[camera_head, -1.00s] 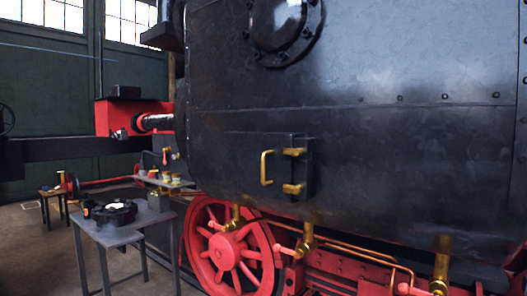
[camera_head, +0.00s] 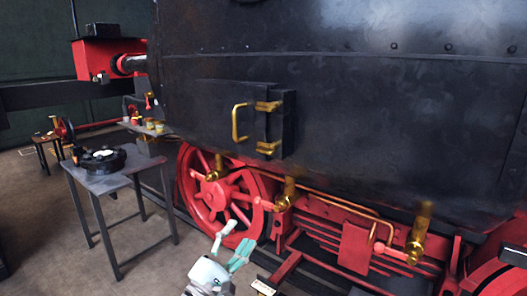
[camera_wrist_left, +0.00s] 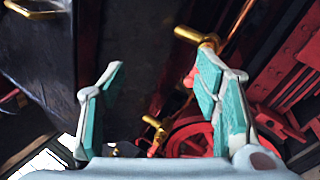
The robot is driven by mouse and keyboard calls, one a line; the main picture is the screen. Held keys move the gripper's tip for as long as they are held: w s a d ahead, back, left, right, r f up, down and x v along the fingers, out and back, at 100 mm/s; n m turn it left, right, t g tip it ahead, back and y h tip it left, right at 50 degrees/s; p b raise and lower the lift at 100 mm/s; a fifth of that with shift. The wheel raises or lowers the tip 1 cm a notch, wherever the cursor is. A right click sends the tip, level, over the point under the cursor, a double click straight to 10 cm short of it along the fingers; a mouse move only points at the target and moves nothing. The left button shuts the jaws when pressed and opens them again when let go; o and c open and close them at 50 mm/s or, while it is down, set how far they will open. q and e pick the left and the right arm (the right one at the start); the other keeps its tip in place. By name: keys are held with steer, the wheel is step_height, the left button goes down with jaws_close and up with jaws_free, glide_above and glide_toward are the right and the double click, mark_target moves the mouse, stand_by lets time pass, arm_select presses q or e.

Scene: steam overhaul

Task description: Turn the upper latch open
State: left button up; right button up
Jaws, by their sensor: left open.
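The black hatch door (camera_head: 206,112) on the locomotive's dark side carries a brass pull handle (camera_head: 238,122). The upper latch (camera_head: 267,106), a short brass bar, lies roughly horizontal at the door's right edge. The similar lower latch (camera_head: 268,147) sits below it. My left gripper (camera_head: 233,246), with white and teal fingers, is well below the door, in front of the red wheel, touching neither latch. In the left wrist view the left gripper (camera_wrist_left: 157,95) is open and empty, and a brass handle (camera_wrist_left: 32,12) shows at the top left corner. My right gripper is out of view.
A small table (camera_head: 110,179) with a black round part stands at the left. The floor beside it is clear.

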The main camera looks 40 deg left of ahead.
arm_select(q)
step_height(320, 180, up, 13)
steer(key=s+d+n+t, duration=0.2)
steer(key=d+n+t, duration=0.1)
steer(key=n, duration=0.2)
steer(key=n+t+p, duration=0.1)
steer(key=n+p, duration=0.1)
steer(key=n, duration=0.7)
glide_toward(265, 107)
steer(key=p+x, duration=0.5)
steer(key=x, duration=0.4)
steer(key=shift+w+a+r, duration=0.1)
steer(key=shift+w+r, duration=0.1)
steer(key=shift+w, duration=0.1)
steer(key=shift+w+r, duration=0.15)
steer(key=shift+w, duration=0.05)
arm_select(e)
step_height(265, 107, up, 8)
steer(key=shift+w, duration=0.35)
arm_select(q)
steer(key=shift+a, duration=0.1)
steer(key=c, duration=1.2)
steer(key=shift+o, duration=0.2)
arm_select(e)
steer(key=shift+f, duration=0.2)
